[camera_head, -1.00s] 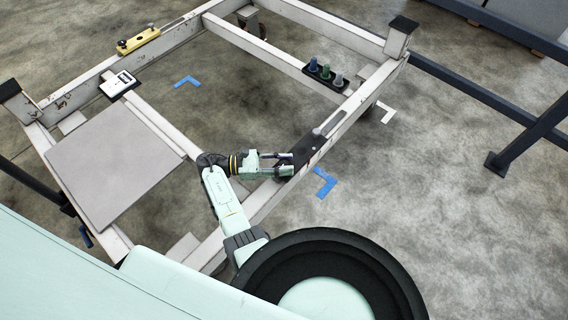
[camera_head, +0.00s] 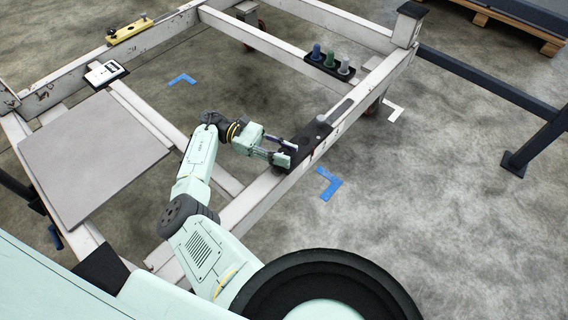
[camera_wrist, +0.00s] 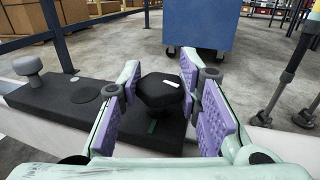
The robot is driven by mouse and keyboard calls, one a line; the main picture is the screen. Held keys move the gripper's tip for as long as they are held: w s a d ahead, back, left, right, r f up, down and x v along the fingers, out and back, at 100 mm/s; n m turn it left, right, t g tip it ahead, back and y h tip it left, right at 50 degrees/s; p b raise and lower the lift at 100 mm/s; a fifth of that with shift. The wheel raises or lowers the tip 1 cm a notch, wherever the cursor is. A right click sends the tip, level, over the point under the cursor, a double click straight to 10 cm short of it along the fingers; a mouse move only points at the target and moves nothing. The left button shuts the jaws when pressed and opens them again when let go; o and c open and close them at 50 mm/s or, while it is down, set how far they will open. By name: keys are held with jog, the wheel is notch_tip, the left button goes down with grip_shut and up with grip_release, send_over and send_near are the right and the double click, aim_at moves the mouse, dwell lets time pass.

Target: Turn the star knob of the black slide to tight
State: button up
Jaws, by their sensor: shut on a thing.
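The black slide (camera_head: 312,139) lies on the near right rail of the white frame. It also shows in the wrist view (camera_wrist: 64,98) as a dark block. The black star knob (camera_wrist: 160,91) stands at one end of it, with a white mark on its upper side. A green mark lies on the slide just below the knob. My gripper (camera_wrist: 160,106) is shut on the star knob, with a purple pad on either side. In the head view my gripper (camera_head: 283,152) reaches the slide's near end, and its fingers hide the knob.
A grey mushroom-shaped knob (camera_wrist: 28,68) stands on the slide's other end. A flat grey panel (camera_head: 92,148) lies at left. A yellow tool (camera_head: 130,31) and white device (camera_head: 105,73) rest on the frame.

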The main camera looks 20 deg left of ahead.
aim_at(284, 152)
jog(key=shift+f+m+g+b, duration=0.4)
jog(key=shift+m+g+b, duration=0.5)
jog(key=shift+b, duration=2)
jog(key=shift+r+g+y+b, duration=0.35)
jog(key=shift+g+b, duration=0.35)
jog(key=shift+b, duration=0.5)
jog(key=o, duration=1.1)
jog(key=shift+o, duration=0.2)
jog(key=shift+r, duration=0.1)
notch_tip(284, 152, up, 10)
jog(key=shift+f, duration=0.1)
